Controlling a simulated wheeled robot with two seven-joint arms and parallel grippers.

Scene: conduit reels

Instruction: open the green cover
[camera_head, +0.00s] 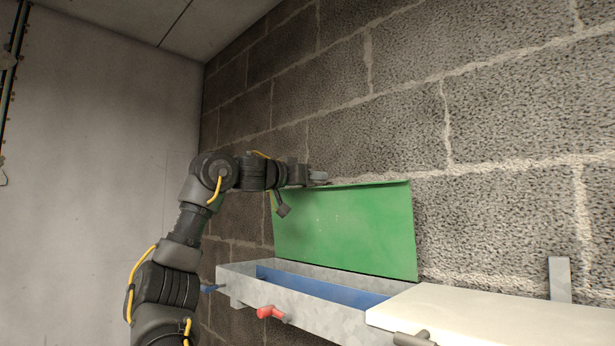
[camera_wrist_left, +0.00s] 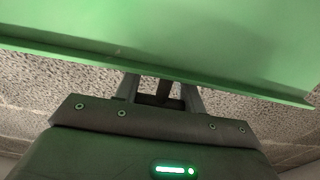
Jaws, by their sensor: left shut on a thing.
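The green cover (camera_head: 345,228) stands raised, nearly upright, along the back of a grey metal trough (camera_head: 318,310), close to the block wall. The trough is uncovered below it, with a blue strip (camera_head: 320,287) visible inside. My left gripper (camera_head: 318,178) is at the cover's top edge, toward its left part, shut on that edge. In the left wrist view the gripper fingers (camera_wrist_left: 160,92) meet the lip of the green cover (camera_wrist_left: 180,45); their tips are partly hidden by it. My right gripper is not in view.
A red handle (camera_head: 270,313) sticks out from the trough's front. A white cover (camera_head: 500,318) lies closed to the right, with a dark grey handle (camera_head: 413,339) at its front. A metal bracket (camera_head: 560,280) stands behind it. The block wall (camera_head: 400,110) is close behind.

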